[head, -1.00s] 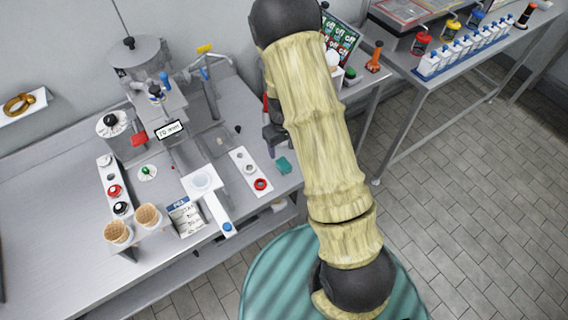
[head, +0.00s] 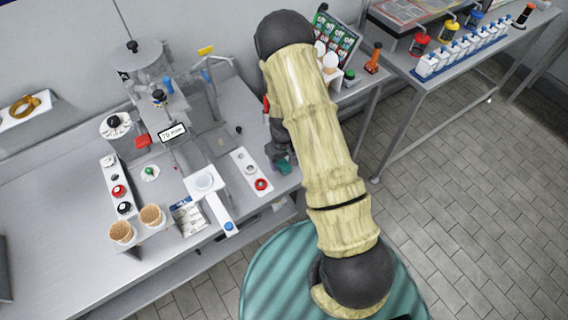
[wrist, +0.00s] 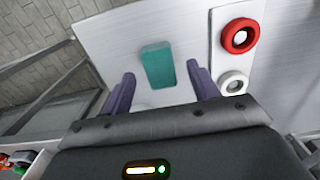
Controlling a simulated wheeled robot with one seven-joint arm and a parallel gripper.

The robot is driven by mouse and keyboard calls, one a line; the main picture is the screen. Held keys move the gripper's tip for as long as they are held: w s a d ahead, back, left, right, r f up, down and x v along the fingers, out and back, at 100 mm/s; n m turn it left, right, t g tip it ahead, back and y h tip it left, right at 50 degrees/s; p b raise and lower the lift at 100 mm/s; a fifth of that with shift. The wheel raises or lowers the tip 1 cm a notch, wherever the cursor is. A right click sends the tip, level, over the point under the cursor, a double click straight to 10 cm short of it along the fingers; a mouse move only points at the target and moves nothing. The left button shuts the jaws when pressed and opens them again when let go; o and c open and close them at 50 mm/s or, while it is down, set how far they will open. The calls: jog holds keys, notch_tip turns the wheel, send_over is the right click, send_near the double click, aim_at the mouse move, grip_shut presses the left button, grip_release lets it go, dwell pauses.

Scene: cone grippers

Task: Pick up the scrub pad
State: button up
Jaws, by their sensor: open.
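The scrub pad is a small teal block (head: 283,167) lying on the steel counter near its right end. In the wrist view the scrub pad (wrist: 158,67) lies between and slightly beyond my two purple fingers. My gripper (wrist: 160,88) is open, with one finger to each side of the pad and space left around it. In the head view my gripper (head: 280,150) is just above the pad and partly covers it, and my arm hides part of the area behind.
A white plate with a red ring (wrist: 240,36) and a white ring (wrist: 233,84) lies close to the right of the pad in the wrist view. The counter edge (wrist: 88,50) is to its left. A white-handled tool (head: 215,200) and cones (head: 151,215) stand farther left.

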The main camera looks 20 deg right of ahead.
aim_at(284, 163)
jog(key=shift+f, duration=1.2)
jog(key=c, duration=1.1)
jog(key=shift+r, duration=0.2)
notch_tip(284, 163, up, 10)
jog(key=shift+f+b, duration=0.15)
jog(key=shift+b, duration=1.05)
